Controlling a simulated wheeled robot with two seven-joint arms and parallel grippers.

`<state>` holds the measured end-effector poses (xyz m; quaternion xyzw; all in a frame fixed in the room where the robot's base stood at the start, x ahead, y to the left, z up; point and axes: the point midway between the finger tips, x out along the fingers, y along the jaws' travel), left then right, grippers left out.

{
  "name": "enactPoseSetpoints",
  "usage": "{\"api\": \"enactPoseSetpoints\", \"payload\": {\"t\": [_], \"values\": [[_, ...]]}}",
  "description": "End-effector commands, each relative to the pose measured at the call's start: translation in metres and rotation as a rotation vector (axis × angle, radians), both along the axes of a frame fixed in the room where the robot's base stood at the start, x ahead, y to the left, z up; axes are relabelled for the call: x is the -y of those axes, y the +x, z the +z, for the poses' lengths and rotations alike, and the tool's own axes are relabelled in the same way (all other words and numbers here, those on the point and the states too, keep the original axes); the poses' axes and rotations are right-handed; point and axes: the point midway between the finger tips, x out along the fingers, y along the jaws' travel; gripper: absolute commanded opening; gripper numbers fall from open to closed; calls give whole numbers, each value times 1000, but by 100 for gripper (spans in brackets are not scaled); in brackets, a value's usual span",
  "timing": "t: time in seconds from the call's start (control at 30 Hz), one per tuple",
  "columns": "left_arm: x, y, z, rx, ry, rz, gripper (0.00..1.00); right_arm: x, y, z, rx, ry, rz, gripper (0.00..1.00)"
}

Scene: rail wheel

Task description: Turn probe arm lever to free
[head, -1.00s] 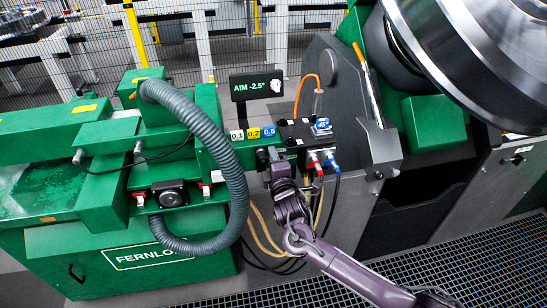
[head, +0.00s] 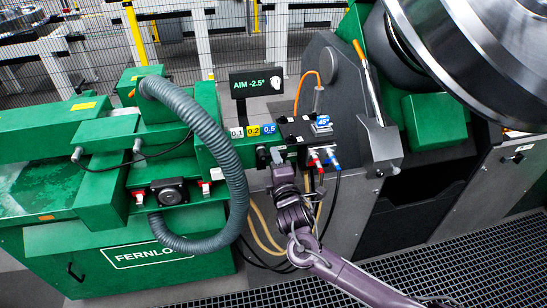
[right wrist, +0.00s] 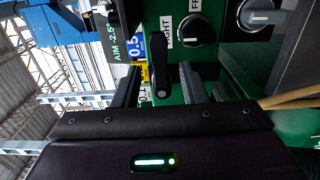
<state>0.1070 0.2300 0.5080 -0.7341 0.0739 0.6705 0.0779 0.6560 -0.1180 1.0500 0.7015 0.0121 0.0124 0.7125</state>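The probe arm lever looks to be the black lever (right wrist: 158,62) in the right wrist view, on the green panel by a label partly reading "IGHT" (right wrist: 190,28) and another starting "FR" (right wrist: 195,5). My right gripper (right wrist: 160,76) is open, with one finger on each side of the lever; whether either touches it I cannot tell. In the head view my right gripper (head: 277,158) is at the control panel, below the black connector box (head: 306,128), and covers the lever there. My left gripper is not in view.
Two round knobs, one black (right wrist: 195,29) and one grey (right wrist: 258,15), sit right of the lever. Red and blue plugs with cables (head: 320,160) hang close to the right of my gripper. A thick grey hose (head: 205,120) curves to its left. The display (head: 257,84) reads AIM -2.5°.

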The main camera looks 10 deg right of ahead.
Motion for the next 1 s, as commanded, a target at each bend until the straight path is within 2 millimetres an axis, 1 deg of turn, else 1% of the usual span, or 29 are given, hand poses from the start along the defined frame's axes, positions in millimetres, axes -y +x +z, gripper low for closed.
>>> {"api": "enactPoseSetpoints", "payload": {"t": [0.03,0.2,0.33,0.47,0.87,0.93,0.97,1.0], "values": [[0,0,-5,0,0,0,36,0,-10,-4,-2,1,2,39],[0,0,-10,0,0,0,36,1,-34,-3,-1,1,2,39],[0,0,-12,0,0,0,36,2,-45,-2,0,0,0,39],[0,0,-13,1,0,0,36,2,-48,0,0,0,0,39],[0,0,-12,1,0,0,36,2,-48,0,-1,0,0,39],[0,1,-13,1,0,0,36,4,-47,-7,-12,6,-3,39],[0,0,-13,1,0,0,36,5,-47,-13,-22,11,-7,39],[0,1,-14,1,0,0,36,9,-46,-25,-43,25,-13,39]]}}
